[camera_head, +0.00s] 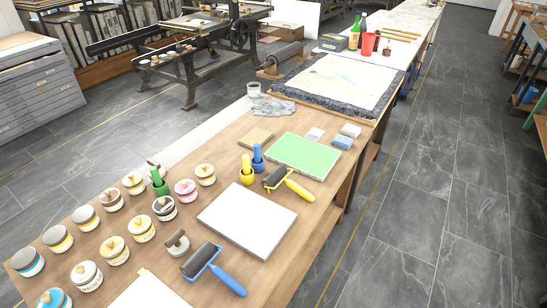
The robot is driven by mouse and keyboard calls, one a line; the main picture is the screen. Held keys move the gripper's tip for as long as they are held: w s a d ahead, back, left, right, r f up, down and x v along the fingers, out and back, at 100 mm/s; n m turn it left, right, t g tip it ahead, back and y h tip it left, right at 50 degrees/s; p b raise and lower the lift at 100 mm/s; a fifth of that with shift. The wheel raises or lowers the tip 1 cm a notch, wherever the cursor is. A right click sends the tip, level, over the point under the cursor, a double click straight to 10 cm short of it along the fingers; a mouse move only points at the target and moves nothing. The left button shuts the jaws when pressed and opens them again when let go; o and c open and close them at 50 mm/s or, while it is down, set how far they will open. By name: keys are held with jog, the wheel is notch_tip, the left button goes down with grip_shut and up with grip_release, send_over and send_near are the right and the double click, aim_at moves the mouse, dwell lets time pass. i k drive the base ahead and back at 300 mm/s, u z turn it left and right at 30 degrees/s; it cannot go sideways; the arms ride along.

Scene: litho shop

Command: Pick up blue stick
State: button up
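A blue upright stick-like piece (257,152) stands on the wooden table, its lower part wider than its top. I cannot tell if the wider part is a separate holder. A similar yellow piece (247,168) stands just to its left and nearer. A similar green piece (158,180) stands farther left among the jars. A roller with a blue handle (228,280) lies near the table's front. My gripper is not in view.
Several lidded jars (143,228) cover the table's left. A white slab (247,219), a green slab (303,155) and a yellow-handled roller (298,189) lie around the middle. Blue and grey blocks (342,142) sit beyond. A large stone slab (335,82) lies behind. Floor is clear at right.

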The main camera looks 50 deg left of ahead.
aim_at(256, 146)
jog(key=i, duration=2.4)
jog(key=u, duration=2.25)
